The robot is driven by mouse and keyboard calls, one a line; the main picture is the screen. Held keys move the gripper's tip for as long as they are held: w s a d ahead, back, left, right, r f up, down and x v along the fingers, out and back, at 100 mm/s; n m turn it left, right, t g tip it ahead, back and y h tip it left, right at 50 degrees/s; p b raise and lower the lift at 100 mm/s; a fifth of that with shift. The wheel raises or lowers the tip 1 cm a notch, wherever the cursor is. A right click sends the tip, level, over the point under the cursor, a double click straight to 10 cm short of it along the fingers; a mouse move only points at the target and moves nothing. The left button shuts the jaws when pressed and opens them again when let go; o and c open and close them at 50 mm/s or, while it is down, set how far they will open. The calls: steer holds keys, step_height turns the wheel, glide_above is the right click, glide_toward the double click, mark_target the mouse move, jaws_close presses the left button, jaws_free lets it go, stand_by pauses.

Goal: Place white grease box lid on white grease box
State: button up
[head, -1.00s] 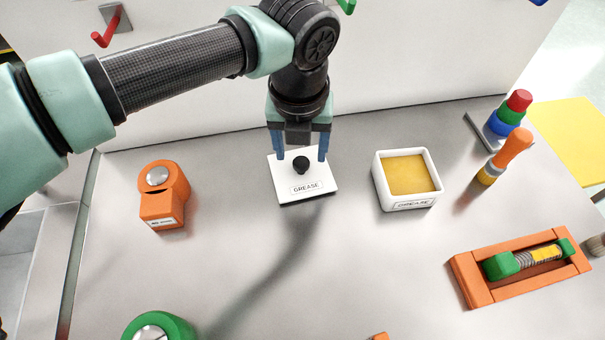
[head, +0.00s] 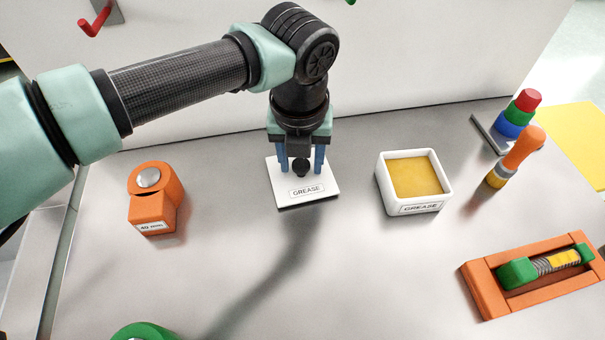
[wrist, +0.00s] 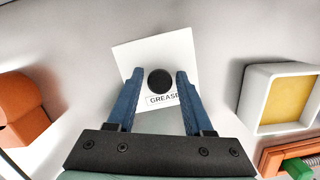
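The white grease box lid (head: 318,197), a square plate with a black round knob (head: 301,168) and a GREASE label, lies on the metal table below my gripper. My gripper (head: 301,170) points down with its two blue fingers on either side of the knob. In the wrist view the lid (wrist: 140,55) shows under the fingers (wrist: 159,75). A gap is seen between each finger and the knob, so the gripper is open. The white grease box (head: 448,183) stands to the right of the lid, topless, with yellow grease inside and a GREASE label on its front.
An orange container (head: 154,205) stands left of the lid. An orange-handled brush (head: 523,147) and a stacked red, green and blue piece (head: 516,115) stand right of the box. An orange tray (head: 485,292) with a green-ended spring part lies at front right. The table between lid and box is clear.

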mark_target(301, 160)
jaws_close()
steer(key=shift+r, duration=0.1)
steer(key=shift+r+p, duration=1.1)
steer(key=shift+r, duration=0.85)
